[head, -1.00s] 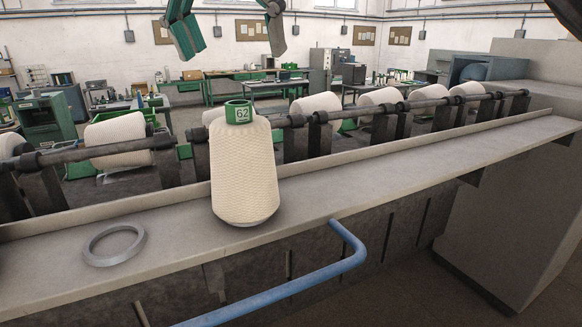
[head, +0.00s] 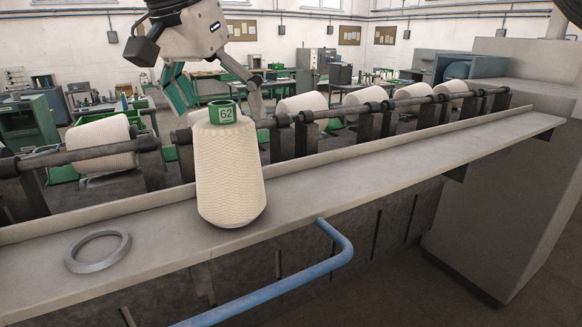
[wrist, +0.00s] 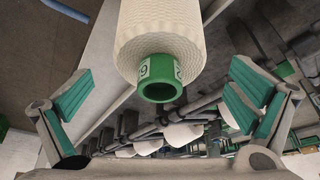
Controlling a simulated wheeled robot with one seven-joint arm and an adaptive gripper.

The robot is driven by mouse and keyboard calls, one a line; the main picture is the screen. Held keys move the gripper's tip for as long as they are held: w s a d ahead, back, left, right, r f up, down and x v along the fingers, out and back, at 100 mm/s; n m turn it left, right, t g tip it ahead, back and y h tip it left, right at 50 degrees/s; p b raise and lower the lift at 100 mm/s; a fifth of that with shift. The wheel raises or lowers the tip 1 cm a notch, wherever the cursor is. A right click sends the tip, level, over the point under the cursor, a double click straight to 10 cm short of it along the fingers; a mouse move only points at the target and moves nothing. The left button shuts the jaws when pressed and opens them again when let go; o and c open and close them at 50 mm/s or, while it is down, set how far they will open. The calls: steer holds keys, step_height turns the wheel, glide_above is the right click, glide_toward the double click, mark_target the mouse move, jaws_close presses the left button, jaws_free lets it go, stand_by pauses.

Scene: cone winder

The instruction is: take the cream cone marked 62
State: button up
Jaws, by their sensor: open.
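The cream cone (head: 230,175) stands upright on the grey ledge (head: 350,190), narrow end up. Its green top collar (head: 223,113) carries a white label marked 62. My gripper (head: 217,112) hangs over the cone in the head view, its two fingers spread to either side of the collar. In the wrist view the cone (wrist: 158,30) is at the top centre with its green collar (wrist: 160,82) towards the camera. The open fingers (wrist: 157,95) stand wide apart left and right of it, touching nothing. The fingertips' exact height against the collar is hard to tell.
A loose grey ring (head: 98,250) lies on the ledge left of the cone. A blue rail (head: 290,283) runs along the ledge's front. Behind, a shaft (head: 400,105) carries several cream cones, such as one at left (head: 103,142). The ledge right of the cone is clear.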

steer(key=w+f+b, duration=0.2)
steer(key=shift+d+f, duration=0.3)
steer(key=shift+w+d+f+b, duration=0.15)
steer(key=shift+f+b, duration=0.55)
steer(key=shift+b, duration=0.4)
steer(key=c, duration=1.4)
